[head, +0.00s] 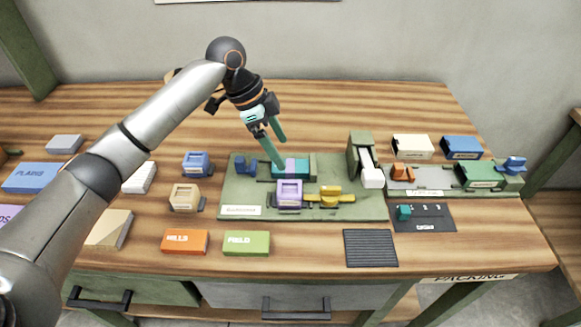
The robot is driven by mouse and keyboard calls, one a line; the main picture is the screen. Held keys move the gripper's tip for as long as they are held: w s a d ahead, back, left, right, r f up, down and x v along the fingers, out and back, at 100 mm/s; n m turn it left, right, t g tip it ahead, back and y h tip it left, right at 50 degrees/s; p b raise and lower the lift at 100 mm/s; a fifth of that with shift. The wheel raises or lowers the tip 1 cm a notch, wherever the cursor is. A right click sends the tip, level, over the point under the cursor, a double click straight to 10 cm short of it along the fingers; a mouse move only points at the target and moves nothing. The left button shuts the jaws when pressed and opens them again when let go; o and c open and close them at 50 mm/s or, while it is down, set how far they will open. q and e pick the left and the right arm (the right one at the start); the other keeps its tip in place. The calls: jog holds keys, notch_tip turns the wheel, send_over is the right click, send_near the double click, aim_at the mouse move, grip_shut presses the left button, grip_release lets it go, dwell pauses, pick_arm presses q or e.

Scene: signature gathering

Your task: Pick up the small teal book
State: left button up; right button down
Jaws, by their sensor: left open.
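A small teal block-like item, which looks like the teal book (302,170), lies on the dark green board (235,185) behind a lilac holder. My left gripper (283,154) reaches down over it from behind, with its two teal-coloured fingers spread apart. One fingertip is at the item's left part; I cannot tell whether it touches. Nothing shows held between the fingers. My right gripper is not in view.
The lilac holder (289,194) and a yellow clamp-like piece (331,197) stand close in front. A blue piece (246,167) is left, and a green-and-white upright device (361,155) right.

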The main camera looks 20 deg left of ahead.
aim_at(291, 166)
pick_arm(q)
jog(key=x, duration=0.5)
jog(key=shift+w+f, duration=0.15)
jog(key=shift+f, duration=0.2)
jog(key=shift+c, duration=0.3)
jog(key=shift+r, duration=0.1)
grip_shut()
jog(key=shift+r, duration=0.1)
